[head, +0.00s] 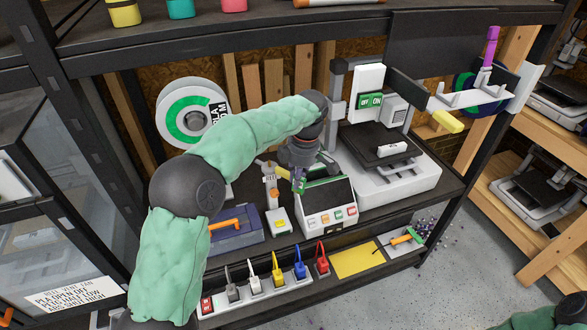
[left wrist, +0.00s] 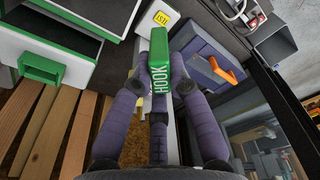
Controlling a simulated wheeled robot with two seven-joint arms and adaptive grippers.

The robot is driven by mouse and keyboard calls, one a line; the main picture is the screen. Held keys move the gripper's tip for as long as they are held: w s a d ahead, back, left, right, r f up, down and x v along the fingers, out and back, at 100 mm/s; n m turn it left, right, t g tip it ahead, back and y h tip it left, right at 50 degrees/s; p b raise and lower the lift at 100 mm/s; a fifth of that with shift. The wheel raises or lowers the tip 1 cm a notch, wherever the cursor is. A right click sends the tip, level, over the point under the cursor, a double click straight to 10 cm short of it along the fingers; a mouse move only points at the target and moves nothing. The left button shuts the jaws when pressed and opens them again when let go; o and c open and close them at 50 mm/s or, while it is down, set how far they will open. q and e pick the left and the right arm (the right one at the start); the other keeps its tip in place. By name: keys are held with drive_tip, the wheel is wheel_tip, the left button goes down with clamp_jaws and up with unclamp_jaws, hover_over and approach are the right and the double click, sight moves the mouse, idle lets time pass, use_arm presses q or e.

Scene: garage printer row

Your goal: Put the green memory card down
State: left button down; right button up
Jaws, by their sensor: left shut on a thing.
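The green memory card (head: 300,186) is held up in front of the control box with coloured buttons. My left gripper (head: 297,176) is shut on it. In the left wrist view the green card (left wrist: 159,65) stands between the purple fingers of my left gripper (left wrist: 160,86), with white lettering on its side. The card appears to be above the shelf top, apart from the surfaces below. My right gripper is out of the head view; only part of a green sleeve shows at the bottom right corner.
The control box (head: 328,207) stands beside the printer (head: 400,170). A blue box with an orange handle (head: 234,226) and a small white stand with a yellow patch (head: 278,221) are left of it. Below, several coloured plugs line a strip, beside a yellow mat (head: 358,260).

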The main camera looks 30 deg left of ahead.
use_arm(q)
drive_tip(key=s+d+f+m+t, duration=0.1)
drive_tip(key=s+d+f+m, duration=0.2)
drive_tip(key=d+f+m, duration=0.3)
drive_tip(key=s+d+f+m+t+h, duration=0.1)
drive_tip(key=d+f+m, duration=0.5)
drive_tip(key=m, duration=1)
wheel_tip(320, 180, down, 3)
drive_tip(key=shift+s+f+m, duration=0.2)
drive_tip(key=shift+s+m, duration=0.2)
drive_tip(key=shift+s, duration=0.5)
drive_tip(key=shift+d, duration=0.1)
